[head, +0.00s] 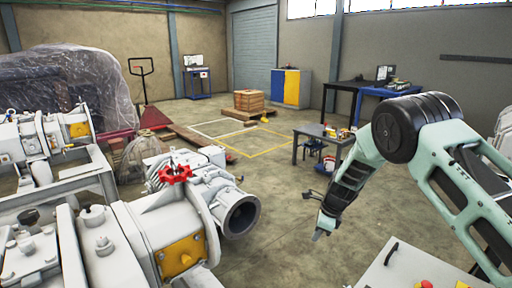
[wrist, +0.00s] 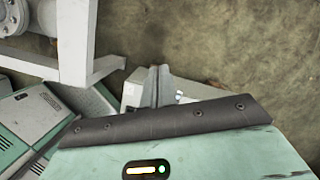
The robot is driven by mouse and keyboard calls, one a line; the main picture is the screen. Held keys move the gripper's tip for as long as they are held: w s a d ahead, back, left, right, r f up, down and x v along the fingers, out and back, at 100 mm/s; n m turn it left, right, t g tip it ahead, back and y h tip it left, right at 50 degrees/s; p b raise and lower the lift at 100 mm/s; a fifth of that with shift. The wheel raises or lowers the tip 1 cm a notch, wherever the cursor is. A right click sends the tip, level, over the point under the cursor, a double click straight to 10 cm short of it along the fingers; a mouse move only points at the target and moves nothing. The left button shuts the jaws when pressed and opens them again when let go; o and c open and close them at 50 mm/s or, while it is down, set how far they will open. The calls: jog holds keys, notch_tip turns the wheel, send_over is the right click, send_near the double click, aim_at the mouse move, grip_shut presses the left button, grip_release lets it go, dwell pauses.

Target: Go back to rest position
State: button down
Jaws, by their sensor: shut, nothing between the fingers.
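My gripper (head: 320,230) hangs at the end of my arm to the right of the pump's open pipe flange in the head view, pointing down. Its fingers are together and hold nothing. In the wrist view the gripper (wrist: 158,84) shows as thin grey fingers above the dark edge of my wrist. The white screw vacuum pump (head: 140,225) with a red handwheel (head: 175,174) and yellow plates fills the lower left. The gripper is apart from it.
A control panel (head: 410,270) with buttons is at the lower right, below my arm. A small dark table (head: 320,134) stands beyond the gripper. A wooden crate (head: 249,100) and a blue and yellow cabinet (head: 291,88) are farther back. The floor between is mostly free.

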jog(key=s+a+r+n+g+p, duration=0.1)
jog(key=s+a+r+n, duration=0.35)
jog(key=s+r, duration=0.25)
jog(key=s+a+r+n+p, duration=0.1)
jog(key=s+a+r+n, duration=0.2)
jog(key=s+r+n, duration=0.3)
jog(key=s+a+r+n+g+p, duration=0.15)
jog(key=s+a+r+n, duration=0.25)
jog(key=s+r, duration=0.4)
jog(key=s+d+r+n+p, duration=0.1)
jog(key=s+r+n, duration=0.2)
jog(key=s+n, duration=0.2)
jog(key=s+d+r+n+h+p, duration=0.1)
jog(key=s+r+n, duration=0.2)
jog(key=s, duration=0.7)
jog(key=s+d+r+n+t+h+p, duration=0.1)
jog(key=s+d+r+n, duration=0.1)
jog(key=s+n, duration=0.5)
jog(key=shift+s+r, duration=0.15)
jog(key=shift+r, duration=0.5)
